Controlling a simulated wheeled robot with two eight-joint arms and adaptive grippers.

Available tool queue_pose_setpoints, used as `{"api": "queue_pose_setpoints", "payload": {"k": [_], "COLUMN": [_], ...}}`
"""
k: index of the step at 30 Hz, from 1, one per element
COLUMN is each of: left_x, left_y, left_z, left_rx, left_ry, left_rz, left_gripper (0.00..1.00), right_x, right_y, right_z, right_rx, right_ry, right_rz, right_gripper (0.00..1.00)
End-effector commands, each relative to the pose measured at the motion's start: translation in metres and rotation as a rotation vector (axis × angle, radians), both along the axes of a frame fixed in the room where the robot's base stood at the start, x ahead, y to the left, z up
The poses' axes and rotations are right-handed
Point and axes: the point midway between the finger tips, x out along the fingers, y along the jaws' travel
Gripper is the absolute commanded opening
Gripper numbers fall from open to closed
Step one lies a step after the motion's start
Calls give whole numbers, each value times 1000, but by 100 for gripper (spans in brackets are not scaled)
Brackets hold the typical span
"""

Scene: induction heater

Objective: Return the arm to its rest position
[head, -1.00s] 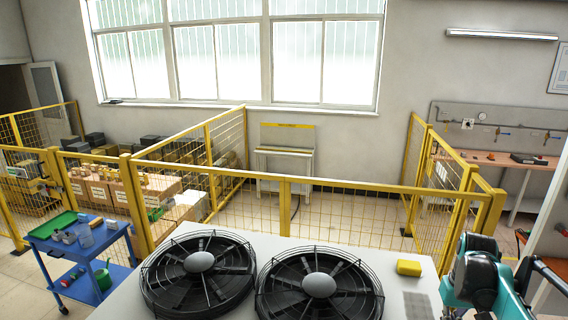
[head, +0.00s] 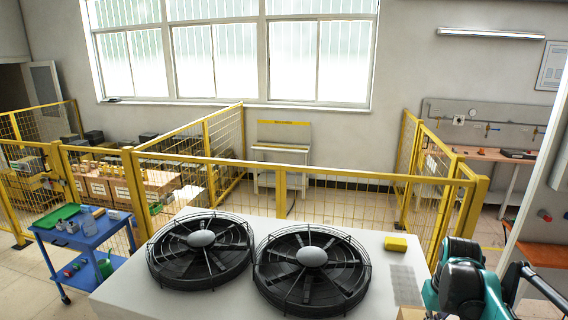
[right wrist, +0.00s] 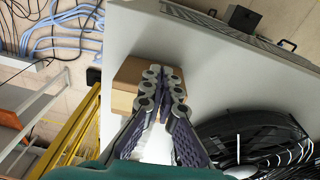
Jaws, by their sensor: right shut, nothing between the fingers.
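My right arm (head: 462,280) is teal and dark grey and stands at the lower right of the head view, beside the white unit's right edge. In the right wrist view, my right gripper (right wrist: 165,75) has its two fingers together with nothing between them. A brown box (right wrist: 128,75) lies behind the fingertips on a pale surface; whether they touch it cannot be told. My left gripper is not in view.
A white unit (head: 370,260) with two black fans (head: 200,250) (head: 312,268) fills the front. A yellow block (head: 396,243) lies on it. Yellow mesh fencing (head: 320,195) runs behind. A blue cart (head: 85,240) stands at left, a workbench (head: 480,154) at right.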

Motion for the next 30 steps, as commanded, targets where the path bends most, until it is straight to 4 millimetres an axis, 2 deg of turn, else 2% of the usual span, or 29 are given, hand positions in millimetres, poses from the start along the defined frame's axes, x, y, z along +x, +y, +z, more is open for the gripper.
{"api": "queue_pose_setpoints", "payload": {"k": [1,8,11,15,21,25,30], "left_x": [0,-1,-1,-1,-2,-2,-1], "left_y": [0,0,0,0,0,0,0], "left_z": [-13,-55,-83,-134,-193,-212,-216], "left_rx": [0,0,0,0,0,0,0], "left_ry": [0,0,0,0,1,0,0], "left_rz": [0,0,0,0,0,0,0], "left_gripper": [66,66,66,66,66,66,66], "right_x": [-3,-15,-26,-50,-84,-97,-102], "right_y": [10,58,87,137,192,210,218], "right_z": [-10,-46,-73,-129,-205,-234,-244], "right_rx": [-6,-40,-54,-69,-62,-51,-44], "right_ry": [-13,-105,-164,-283,-445,-511,-542], "right_rz": [10,54,85,137,204,228,238], "right_gripper": [0,0,0,0,0,0,0]}}
